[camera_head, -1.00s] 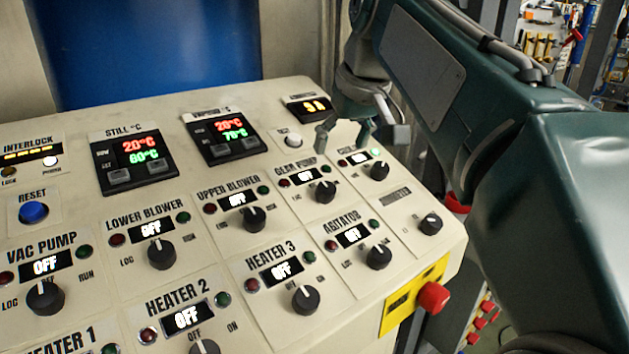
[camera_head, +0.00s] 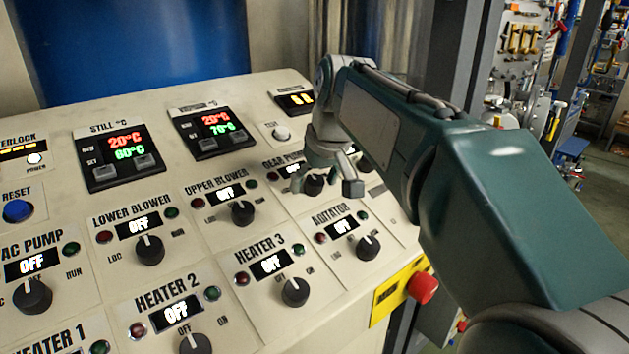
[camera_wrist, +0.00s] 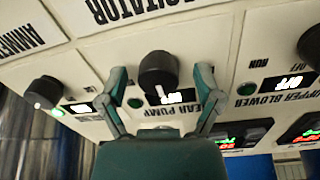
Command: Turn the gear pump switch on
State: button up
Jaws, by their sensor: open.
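The gear pump switch is a black round knob (camera_head: 313,186) with a white pointer, partly covered by my gripper in the head view. In the wrist view the gear pump knob (camera_wrist: 158,72) shows upside down, its pointer toward its display (camera_wrist: 178,97), which seems to read OFF and is partly hidden. My gripper (camera_head: 325,184) is at the gear pump panel. In the wrist view my gripper (camera_wrist: 162,78) is open, one finger on each side of the knob, with visible gaps. I cannot tell how far the fingertips are from the panel.
The upper blower knob (camera_head: 242,213) and agitator knob (camera_head: 367,247) stand close by. A neighbouring knob (camera_wrist: 42,92) has a lit green lamp. A red emergency button (camera_head: 422,288) sits on a yellow plate at the panel's right edge.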

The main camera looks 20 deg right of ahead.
jog(key=c, duration=1.2)
jog(key=shift+o, duration=0.2)
jog(key=m, duration=0.5)
jog(key=shift+f+m, duration=0.1)
jog(key=shift+m, duration=0.3)
jog(key=m, duration=0.6)
jog(key=shift+g, duration=0.3)
jog(key=o, duration=1.2)
jog(key=shift+c, duration=0.2)
